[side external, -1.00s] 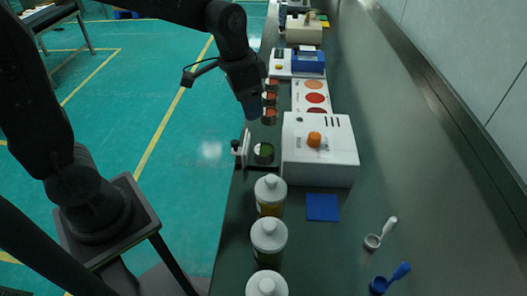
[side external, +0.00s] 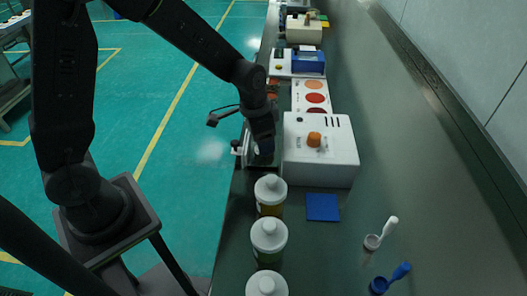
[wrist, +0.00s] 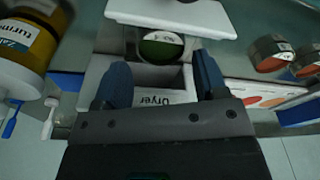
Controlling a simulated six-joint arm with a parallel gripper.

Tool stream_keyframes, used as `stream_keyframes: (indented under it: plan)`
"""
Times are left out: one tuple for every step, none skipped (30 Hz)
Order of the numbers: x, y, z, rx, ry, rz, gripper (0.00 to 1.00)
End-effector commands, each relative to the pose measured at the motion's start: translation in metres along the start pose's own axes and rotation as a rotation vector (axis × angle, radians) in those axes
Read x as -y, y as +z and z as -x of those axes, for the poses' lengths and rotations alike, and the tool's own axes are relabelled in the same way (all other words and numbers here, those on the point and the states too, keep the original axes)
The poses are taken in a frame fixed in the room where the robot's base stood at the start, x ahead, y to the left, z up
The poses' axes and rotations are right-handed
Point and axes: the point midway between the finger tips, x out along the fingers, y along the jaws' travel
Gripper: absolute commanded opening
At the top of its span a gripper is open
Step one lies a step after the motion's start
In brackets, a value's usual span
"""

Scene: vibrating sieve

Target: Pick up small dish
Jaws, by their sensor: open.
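The small dish (wrist: 162,47), round with green contents, shows in the wrist view just beyond and between my fingertips, beside the white dryer. In the side view my gripper (side external: 263,148) hides most of it. My gripper also shows in the wrist view (wrist: 160,68), with its two blue fingers apart and nothing held between them. I cannot tell whether a finger touches the dish.
The white dryer (side external: 320,160) with an orange knob stands right of my gripper. Several white-capped bottles (side external: 269,235) line the bench edge nearer the camera. Red-filled dishes (wrist: 270,53) lie at the wrist view's right. A blue square (side external: 322,207) and two spoons (side external: 382,233) lie nearby.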

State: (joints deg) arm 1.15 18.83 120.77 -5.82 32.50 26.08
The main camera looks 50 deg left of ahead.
Motion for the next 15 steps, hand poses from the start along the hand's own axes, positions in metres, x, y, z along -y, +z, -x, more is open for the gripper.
stream_keyframes:
  plan:
    - [0.001,0.001,-0.01,0.005,0.002,0.001,0.66]
    - [0.001,0.001,-0.014,0.005,0.002,0.001,0.66]
    - [0.002,0.001,-0.02,0.004,0.001,0.001,0.66]
    - [0.001,0.001,-0.023,0.004,0.001,0.001,0.66]
    - [0.002,0.001,-0.026,0.003,0.0,0.0,0.66]
    - [0.002,0.001,-0.03,0.002,0.0,0.0,0.66]
    - [0.002,0.001,-0.032,0.002,0.0,0.0,0.66]
    - [0.002,0.001,-0.033,0.001,0.0,0.0,0.66]
    - [0.002,0.0,-0.034,0.0,-0.001,0.0,0.66]
    - [0.002,0.0,-0.034,-0.001,-0.001,0.001,0.66]
    - [0.002,0.0,-0.034,-0.001,-0.002,0.001,0.66]
    - [0.002,0.0,-0.034,-0.002,-0.002,0.0,0.66]
    - [0.002,0.0,-0.034,-0.002,-0.002,0.0,0.66]
    - [0.002,0.0,-0.034,-0.001,-0.002,0.001,0.66]
    - [0.002,0.0,-0.034,-0.001,-0.002,0.0,0.66]
